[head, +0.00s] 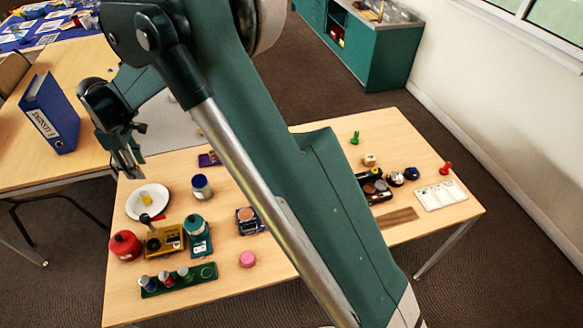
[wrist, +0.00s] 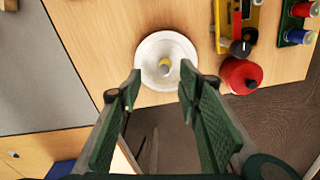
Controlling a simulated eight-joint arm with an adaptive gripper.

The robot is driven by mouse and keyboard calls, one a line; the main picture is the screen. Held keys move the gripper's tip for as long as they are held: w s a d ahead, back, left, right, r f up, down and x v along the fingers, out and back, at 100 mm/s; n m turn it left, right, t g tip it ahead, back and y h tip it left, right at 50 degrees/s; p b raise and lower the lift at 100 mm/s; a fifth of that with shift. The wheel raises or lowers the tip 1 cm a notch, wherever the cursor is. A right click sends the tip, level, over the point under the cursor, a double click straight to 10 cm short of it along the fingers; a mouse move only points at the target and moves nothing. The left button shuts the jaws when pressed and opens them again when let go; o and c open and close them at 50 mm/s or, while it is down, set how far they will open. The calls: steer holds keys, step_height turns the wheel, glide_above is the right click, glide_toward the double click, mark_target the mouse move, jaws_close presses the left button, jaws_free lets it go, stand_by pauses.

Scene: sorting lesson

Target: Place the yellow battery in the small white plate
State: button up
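The small white plate (head: 134,211) lies near the left edge of the wooden table. The yellow battery (head: 146,199) appears to stand upright in it. The wrist view shows the battery (wrist: 164,66) near the middle of the plate (wrist: 149,49). My gripper (head: 135,169) is above the table edge, just behind the plate in the head view. In the wrist view my gripper (wrist: 159,83) is open, with its two fingers wide apart and nothing between them. The battery is apart from the fingers.
A red round container (head: 125,246) and a yellow device (head: 165,240) stand close to the plate. A green battery holder (head: 205,272) with several cells is at the front. A blue-capped jar (head: 202,188) stands to the right. A blue binder (head: 50,112) is on the neighbouring table.

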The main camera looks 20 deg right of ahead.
steer(key=s+d+r+m+t, duration=0.15)
steer(key=s+d+r, duration=0.25)
steer(key=d+r, duration=0.45)
steer(key=s+d+r+m+t+y, duration=0.1)
steer(key=s+d+r+m, duration=0.3)
steer(key=d, duration=0.8)
steer(key=s+d+r+m+t, duration=0.1)
steer(key=s+d+r+m, duration=0.15)
steer(key=d+r, duration=0.65)
steer(key=s+d+f+m+t, duration=0.1)
steer(key=s+d+f+m, duration=0.1)
steer(key=s+d, duration=0.9)
steer(key=s+d+f+m+t+h, duration=0.1)
steer(key=s+d+m, duration=0.4)
steer(key=s+d, duration=0.6)
steer(key=shift+s+d+f+t, duration=0.4)
steer(key=shift+s+f+t, duration=0.2)
steer(key=shift+s+t, duration=0.1)
